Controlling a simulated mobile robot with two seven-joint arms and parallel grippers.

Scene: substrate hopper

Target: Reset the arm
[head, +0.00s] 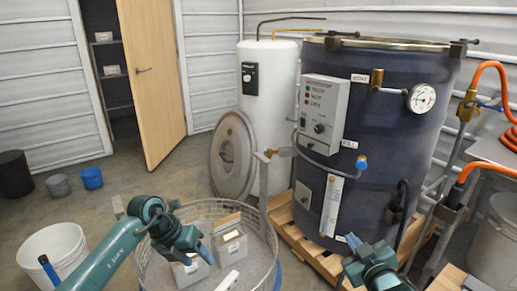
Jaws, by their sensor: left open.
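My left arm (118,248) comes in from the lower left, bent at the elbow. My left gripper (203,252) is open over the round wire basket, close to the pale cartons (232,246) in it; I cannot tell whether it touches one. My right gripper (354,248) is at the bottom edge, in front of the pallet and the dark blue vessel (380,110). Its fingers are small and seen from behind, so I cannot tell whether they are open. Nothing is visibly held by either gripper.
The wire basket (274,262) holds several cartons and a white object (227,281). The vessel stands on a wooden pallet (287,232) and carries a control box (322,112). A white bucket (55,250) is at lower left. A round lid (232,155) leans behind.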

